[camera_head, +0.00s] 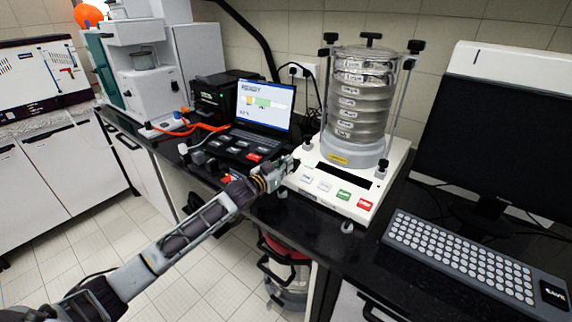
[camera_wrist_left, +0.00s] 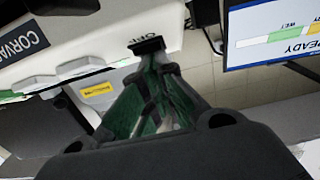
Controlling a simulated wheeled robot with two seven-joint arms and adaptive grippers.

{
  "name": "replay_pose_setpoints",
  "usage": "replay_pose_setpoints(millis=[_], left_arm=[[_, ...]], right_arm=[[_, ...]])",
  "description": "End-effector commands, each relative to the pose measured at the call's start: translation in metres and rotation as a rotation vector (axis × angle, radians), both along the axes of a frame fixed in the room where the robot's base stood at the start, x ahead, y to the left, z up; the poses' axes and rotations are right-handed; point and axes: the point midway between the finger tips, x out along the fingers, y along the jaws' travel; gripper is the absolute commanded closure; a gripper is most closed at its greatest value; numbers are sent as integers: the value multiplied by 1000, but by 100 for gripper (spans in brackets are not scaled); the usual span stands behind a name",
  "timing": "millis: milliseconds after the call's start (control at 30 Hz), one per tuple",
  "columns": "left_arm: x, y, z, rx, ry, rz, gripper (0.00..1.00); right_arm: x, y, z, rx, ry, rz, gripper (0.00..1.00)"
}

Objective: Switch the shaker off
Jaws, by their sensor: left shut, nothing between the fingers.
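The sieve shaker (camera_head: 340,153) stands on the black bench, with a stack of metal sieves (camera_head: 360,100) clamped on its white base. Its front panel has two pale buttons, a green button (camera_head: 344,195) and a red button (camera_head: 364,205), with a dark display above them. My left gripper (camera_head: 292,165) is at the base's left side. The left wrist view shows its fingers (camera_wrist_left: 154,62) shut and empty, with the tips at a small black switch (camera_wrist_left: 146,45) on the white housing. Lettering beside the switch is partly readable. I cannot tell whether the tips touch it. My right gripper is out of view.
A laptop (camera_head: 264,105) showing READY stands left of the shaker, with small dark and red-topped items before it. A monitor (camera_head: 490,150) and keyboard (camera_head: 470,255) are on the right.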

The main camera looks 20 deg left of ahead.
Motion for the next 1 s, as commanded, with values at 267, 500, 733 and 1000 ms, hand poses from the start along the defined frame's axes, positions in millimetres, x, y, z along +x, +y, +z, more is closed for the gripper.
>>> replay_pose_setpoints(millis=[267, 500, 733, 1000], left_arm=[[-4, 2, 0, -1, 1, 0, 100], [-17, 6, 1, -1, 1, 0, 100], [-34, 12, 1, -1, 1, 0, 100], [-52, 19, 3, 0, 1, 0, 100]], right_arm=[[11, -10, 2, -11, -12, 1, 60], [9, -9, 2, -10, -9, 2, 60], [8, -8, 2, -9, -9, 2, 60], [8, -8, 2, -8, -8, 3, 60]])
